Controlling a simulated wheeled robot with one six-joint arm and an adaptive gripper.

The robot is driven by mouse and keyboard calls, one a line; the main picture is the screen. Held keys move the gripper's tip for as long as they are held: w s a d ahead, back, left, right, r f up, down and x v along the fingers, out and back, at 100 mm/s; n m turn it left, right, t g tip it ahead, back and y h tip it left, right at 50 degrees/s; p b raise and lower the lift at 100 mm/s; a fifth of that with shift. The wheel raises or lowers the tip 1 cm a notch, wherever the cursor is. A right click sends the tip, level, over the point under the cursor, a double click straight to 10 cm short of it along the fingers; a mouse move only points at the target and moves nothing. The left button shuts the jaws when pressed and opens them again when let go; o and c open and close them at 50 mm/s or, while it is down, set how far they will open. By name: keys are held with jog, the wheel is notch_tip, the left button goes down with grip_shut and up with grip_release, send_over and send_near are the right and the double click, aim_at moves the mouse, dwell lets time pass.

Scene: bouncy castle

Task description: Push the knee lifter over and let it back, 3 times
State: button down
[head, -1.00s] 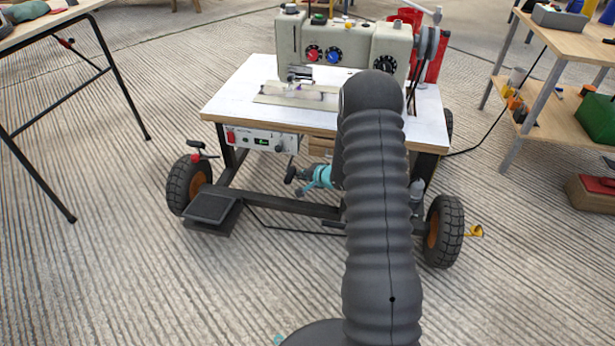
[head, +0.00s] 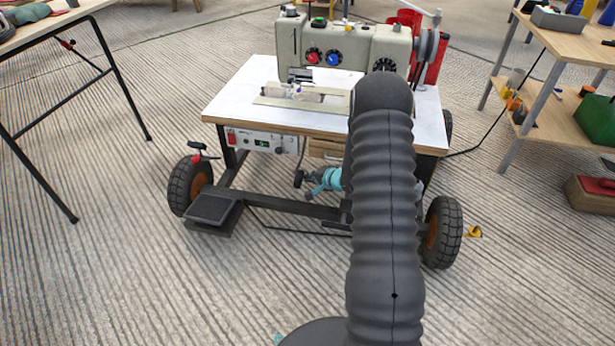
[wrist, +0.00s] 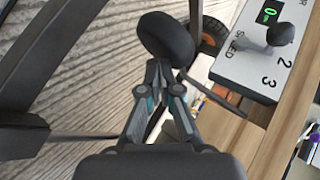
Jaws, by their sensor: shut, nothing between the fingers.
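The knee lifter (wrist: 165,38) shows in the wrist view as a rounded black pad, with a thin dark rod running toward the underside of the table. In the head view its pad (head: 299,178) hangs below the front edge of the sewing table, left of my gripper. My gripper (wrist: 158,66) is shut and empty, its fingertips right at the pad's near edge; I cannot tell whether they touch. In the head view my gripper (head: 311,182), with teal parts, is partly hidden by my own arm.
The sewing machine (head: 345,42) stands on the white-topped wheeled table (head: 232,100). A control box (head: 262,142) hangs under its front edge, beside a wooden drawer. A foot pedal (head: 212,207) sits low at left. Ribbed floor in front is clear.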

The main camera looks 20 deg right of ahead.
jog(key=shift+s+d+r+p, duration=0.1)
jog(key=shift+s+d+p, duration=0.6)
jog(key=shift+d, duration=0.5)
jog(key=shift+s, duration=0.15)
jog(key=s+d, duration=0.1)
jog(key=d+p, duration=0.1)
jog(key=s+d+p, duration=0.1)
jog(key=d, duration=0.1)
jog(key=shift+s+d+r, duration=0.1)
jog(key=shift+s, duration=0.25)
dwell(1.5)
jog(key=s+d, duration=0.1)
jog(key=s+d+b, duration=0.1)
jog(key=d, duration=0.1)
jog(key=shift+s+d, duration=0.1)
jog(key=shift+r, duration=0.1)
